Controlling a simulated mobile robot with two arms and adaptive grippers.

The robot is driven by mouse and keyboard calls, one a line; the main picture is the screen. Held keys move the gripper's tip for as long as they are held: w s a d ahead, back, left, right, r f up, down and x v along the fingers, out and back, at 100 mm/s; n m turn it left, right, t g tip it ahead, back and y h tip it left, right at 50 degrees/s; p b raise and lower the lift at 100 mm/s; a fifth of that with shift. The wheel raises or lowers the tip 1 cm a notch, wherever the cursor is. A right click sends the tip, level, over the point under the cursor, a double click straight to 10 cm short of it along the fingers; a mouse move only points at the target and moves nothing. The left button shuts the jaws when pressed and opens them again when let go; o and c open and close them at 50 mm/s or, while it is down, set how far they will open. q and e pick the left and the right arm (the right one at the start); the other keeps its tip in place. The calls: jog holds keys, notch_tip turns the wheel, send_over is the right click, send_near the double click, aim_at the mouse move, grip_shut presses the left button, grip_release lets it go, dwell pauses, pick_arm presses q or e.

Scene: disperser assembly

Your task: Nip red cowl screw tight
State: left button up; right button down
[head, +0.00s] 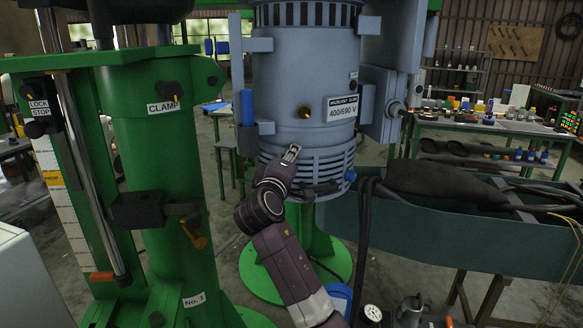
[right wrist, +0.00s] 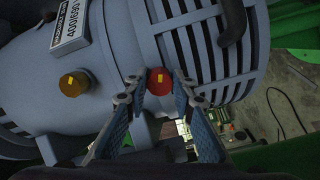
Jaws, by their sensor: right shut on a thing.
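The red cowl screw (right wrist: 159,80) has a round red head with a small yellow mark. It sits on the grey-blue motor housing (right wrist: 185,35) beside the slotted cowl. In the right wrist view the fingertips of my right gripper (right wrist: 158,86) stand on either side of the screw head and are shut on it. In the head view my right gripper (head: 291,154) reaches up to the left front of the slotted band on the motor (head: 280,80), and the screw is hidden there. My left gripper is in neither view.
An amber knob (head: 304,113) and a blue screw (head: 350,175) are nearby on the motor. The green clamp column (head: 155,150) stands to the left. A dark green trough (head: 480,235) with a black bundle is at the right.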

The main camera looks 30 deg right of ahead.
jog(key=shift+r+m+b, duration=0.1)
jog(key=shift+m+b, duration=0.65)
jog(key=shift+m, duration=0.45)
jog(key=shift+r, duration=0.1)
jog(key=c, duration=1.6)
grip_release()
jog(key=v, duration=1.2)
jog(key=shift+s, duration=0.15)
